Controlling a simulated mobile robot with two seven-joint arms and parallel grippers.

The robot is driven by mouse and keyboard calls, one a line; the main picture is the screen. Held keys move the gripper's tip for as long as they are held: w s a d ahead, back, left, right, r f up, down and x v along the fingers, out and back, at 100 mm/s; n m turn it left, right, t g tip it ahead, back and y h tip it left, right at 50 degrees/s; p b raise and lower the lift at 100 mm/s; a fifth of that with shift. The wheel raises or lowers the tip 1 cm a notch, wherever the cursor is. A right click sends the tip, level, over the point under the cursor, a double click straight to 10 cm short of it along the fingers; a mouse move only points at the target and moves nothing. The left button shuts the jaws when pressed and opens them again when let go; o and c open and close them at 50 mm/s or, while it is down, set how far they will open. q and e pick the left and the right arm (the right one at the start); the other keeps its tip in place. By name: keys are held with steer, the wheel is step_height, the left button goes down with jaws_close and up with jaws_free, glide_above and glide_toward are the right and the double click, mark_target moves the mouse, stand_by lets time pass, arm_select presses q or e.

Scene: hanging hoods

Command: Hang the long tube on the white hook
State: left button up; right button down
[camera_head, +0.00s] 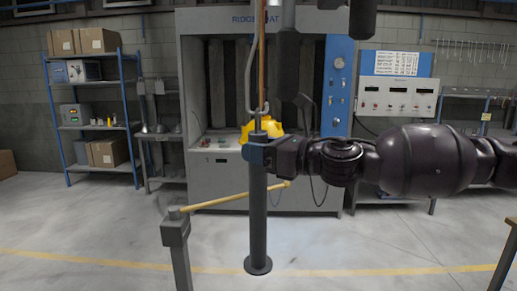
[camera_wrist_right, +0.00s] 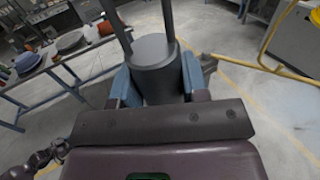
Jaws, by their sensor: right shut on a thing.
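My left gripper is not in view.
A yellow bar (camera_head: 235,197) reaches from a grey post (camera_head: 176,232) behind the tube. A yellow object (camera_head: 272,126) shows behind the tube's top. A grey booth (camera_head: 215,160) and a shelf rack (camera_head: 100,130) stand behind. Floor at the front left is clear.

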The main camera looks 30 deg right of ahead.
steer(key=c, duration=0.5)
jaws_free()
steer(key=shift+c, duration=0.2)
steer(key=shift+f, duration=0.1)
